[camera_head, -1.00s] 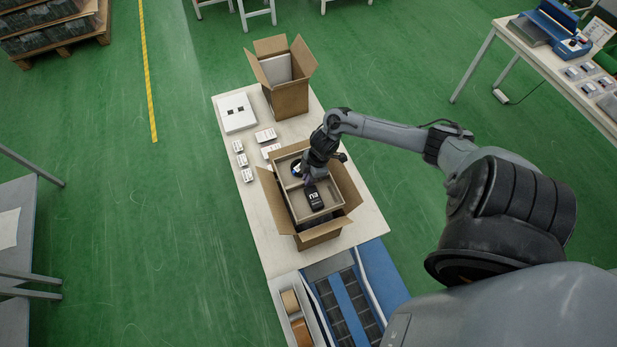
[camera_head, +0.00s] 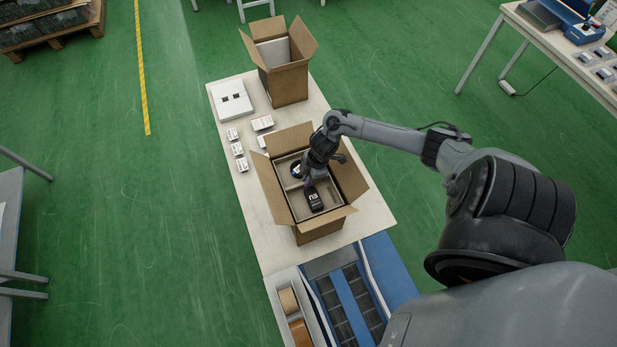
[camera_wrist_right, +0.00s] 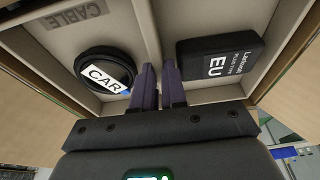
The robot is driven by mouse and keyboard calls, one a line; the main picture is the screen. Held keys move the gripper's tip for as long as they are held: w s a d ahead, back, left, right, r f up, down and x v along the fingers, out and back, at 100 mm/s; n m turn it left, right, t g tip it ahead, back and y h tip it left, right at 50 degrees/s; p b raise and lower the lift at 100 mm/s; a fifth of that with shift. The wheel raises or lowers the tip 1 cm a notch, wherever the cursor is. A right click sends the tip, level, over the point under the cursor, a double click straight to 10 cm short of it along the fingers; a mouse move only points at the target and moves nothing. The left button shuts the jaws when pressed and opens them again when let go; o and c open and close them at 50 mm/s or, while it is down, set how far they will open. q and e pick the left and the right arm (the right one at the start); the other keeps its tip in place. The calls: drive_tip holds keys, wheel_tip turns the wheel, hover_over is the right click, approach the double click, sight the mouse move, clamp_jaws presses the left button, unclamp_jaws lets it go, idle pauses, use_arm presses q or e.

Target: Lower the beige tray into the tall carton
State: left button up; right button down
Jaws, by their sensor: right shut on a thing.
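The beige tray (camera_head: 299,209) sits inside the open carton (camera_head: 322,231) on the near half of the table, its rim below the carton's flaps. One compartment holds a black EU box (camera_head: 315,200), the other a round black item with a CAR label (camera_wrist_right: 103,73). My right gripper (camera_head: 308,181) reaches down into the carton. In the right wrist view its purple fingers (camera_wrist_right: 158,72) are shut on the tray's middle divider (camera_wrist_right: 149,28). Whether the tray touches the carton's bottom is hidden. My left gripper is not in view.
A second open carton (camera_head: 288,84) with a white item inside stands at the table's far end. A white flat box (camera_head: 231,98) and several small white packs (camera_head: 237,150) lie left of the cartons. A blue-edged bin unit (camera_head: 352,300) adjoins the near end.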

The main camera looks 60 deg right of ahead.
drive_tip(key=shift+f, duration=0.25)
drive_tip(key=c, duration=1.1)
unclamp_jaws()
drive_tip(key=shift+c, duration=0.2)
drive_tip(key=shift+o, duration=0.2)
drive_tip(key=shift+r, duration=0.1)
wheel_tip(320, 180, up, 7)
drive_tip(key=p, duration=0.7)
drive_tip(key=shift+f, duration=0.2)
wheel_tip(320, 180, up, 6)
drive_tip(key=p, duration=0.5)
drive_tip(key=shift+f+p, duration=0.2)
drive_tip(key=shift+p, duration=0.2)
